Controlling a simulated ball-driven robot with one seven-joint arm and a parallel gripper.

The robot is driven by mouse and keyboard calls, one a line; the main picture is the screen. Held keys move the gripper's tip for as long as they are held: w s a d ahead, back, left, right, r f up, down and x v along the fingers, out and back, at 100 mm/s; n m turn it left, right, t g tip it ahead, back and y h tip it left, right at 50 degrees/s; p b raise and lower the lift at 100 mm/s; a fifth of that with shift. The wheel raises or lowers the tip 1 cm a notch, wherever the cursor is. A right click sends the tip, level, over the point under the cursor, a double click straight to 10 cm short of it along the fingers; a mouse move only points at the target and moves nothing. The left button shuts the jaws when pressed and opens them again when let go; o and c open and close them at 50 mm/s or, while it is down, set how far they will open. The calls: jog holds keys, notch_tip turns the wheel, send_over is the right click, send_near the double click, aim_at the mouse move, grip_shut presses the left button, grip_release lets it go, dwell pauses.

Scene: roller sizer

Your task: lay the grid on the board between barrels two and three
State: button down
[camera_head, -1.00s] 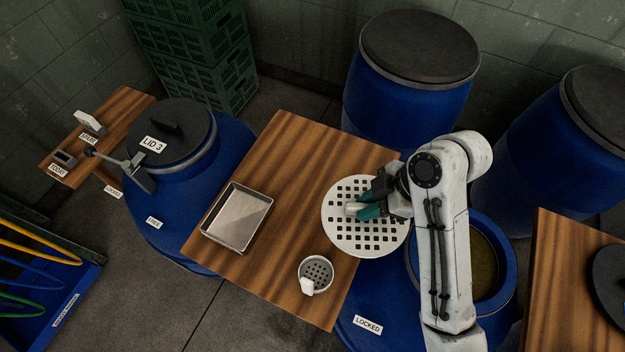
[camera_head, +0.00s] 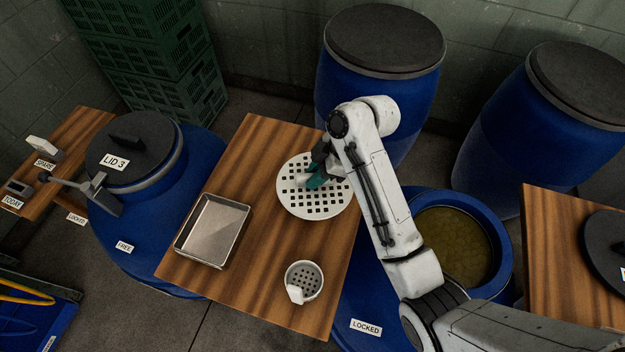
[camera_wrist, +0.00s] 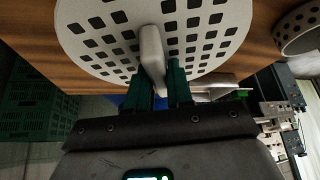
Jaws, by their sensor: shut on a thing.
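The grid (camera_head: 318,203) is a white round plate with square holes and a raised handle in its middle. It is over the right half of the wooden board (camera_head: 232,283) between the two barrels; I cannot tell whether it touches the wood. My gripper (camera_head: 316,181) is shut on its handle. In the wrist view the grid (camera_wrist: 95,35) fills the top, and the green fingers of my gripper (camera_wrist: 164,82) close on the white handle (camera_wrist: 152,50). The barrel with LID 3 (camera_head: 165,240) is left of the board. The open barrel (camera_head: 502,240) with yellowish contents is at the right.
A metal tray (camera_head: 213,231) and a small perforated cup (camera_head: 304,280) stand on the board, left and front of the grid. Closed blue barrels (camera_head: 375,100) stand behind. Another board (camera_head: 560,270) with a dark lid (camera_head: 605,250) is at the right.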

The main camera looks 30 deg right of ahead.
jog(key=shift+w+f, duration=0.45)
jog(key=shift+w+f+p, duration=0.15)
jog(key=shift+f+p, duration=0.3)
jog(key=shift+f, duration=1.35)
jog(key=shift+f, duration=0.1)
jog(key=c, duration=1)
grip_release()
jog(key=v, duration=1.2)
jog(key=shift+a+b, duration=0.1)
jog(key=shift+b, duration=0.25)
